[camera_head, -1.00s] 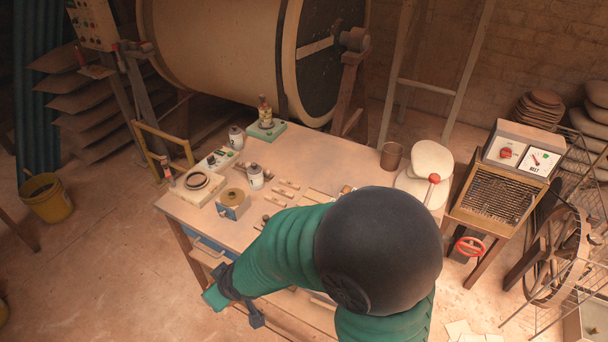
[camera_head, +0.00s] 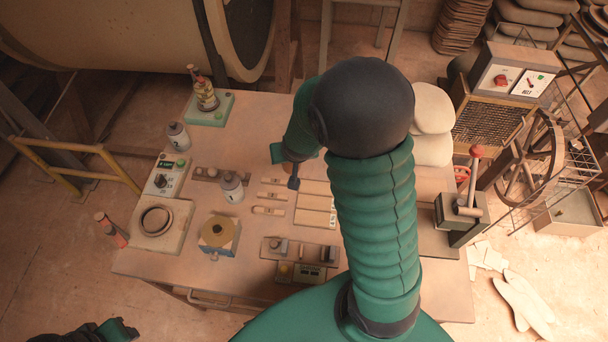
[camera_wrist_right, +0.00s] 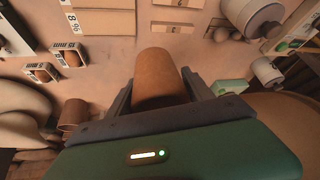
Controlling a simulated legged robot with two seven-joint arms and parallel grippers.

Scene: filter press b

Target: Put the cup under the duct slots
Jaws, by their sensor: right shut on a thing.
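My right gripper (camera_head: 286,170) is above the middle of the table, pointing away from the arm's large dark elbow. In the right wrist view its fingers are shut on a plain terracotta-brown cylinder, which looks like the cup (camera_wrist_right: 162,76). Its far end sticks out past the fingertips; its opening is not visible. A second brown cup-like vessel (camera_wrist_right: 73,113) stands in the wrist view near pale sacks. My left gripper (camera_head: 118,329) is at the bottom left edge of the head view, partly cut off; its jaws are unclear. I cannot identify the duct slots for certain.
The table (camera_head: 150,265) holds a ring-topped block (camera_head: 155,220), a gold-topped blue block (camera_head: 218,235), grey bottles (camera_head: 231,187), a green base with a bottle (camera_head: 207,100) and wooden strips (camera_head: 315,203). A red-knobbed lever device (camera_head: 463,212) sits at the right. A mesh-fronted box (camera_head: 487,130) stands beyond.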

